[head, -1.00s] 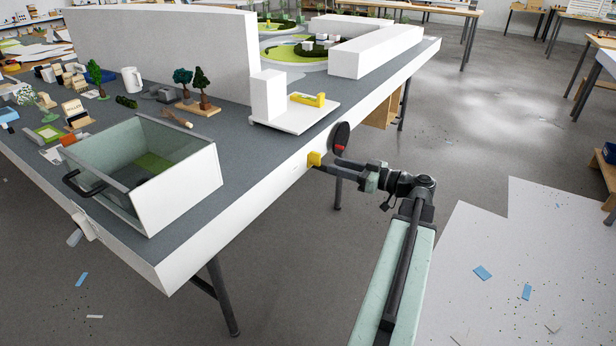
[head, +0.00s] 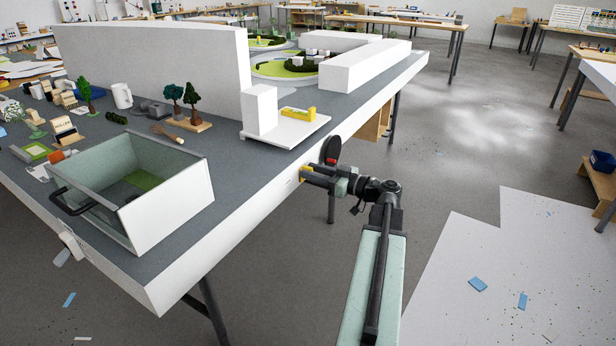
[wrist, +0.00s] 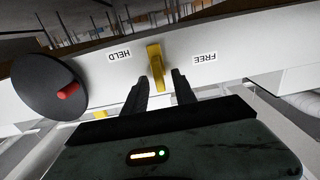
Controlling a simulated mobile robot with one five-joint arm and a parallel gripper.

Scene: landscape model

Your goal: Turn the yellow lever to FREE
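The yellow lever (wrist: 156,67) sits on the white table edge, between the printed words HELD and FREE, which appear upside down in the wrist view. It points nearly straight out between them. My gripper (wrist: 160,78) is open, with one dark finger on each side of the lever's near end. In the head view my gripper (head: 308,172) is at the table's side face, and only a bit of the yellow lever (head: 303,175) shows.
A black disc with a red knob (wrist: 67,92) is mounted beside the lever, left in the wrist view; the disc (head: 331,150) is just behind my gripper in the head view.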

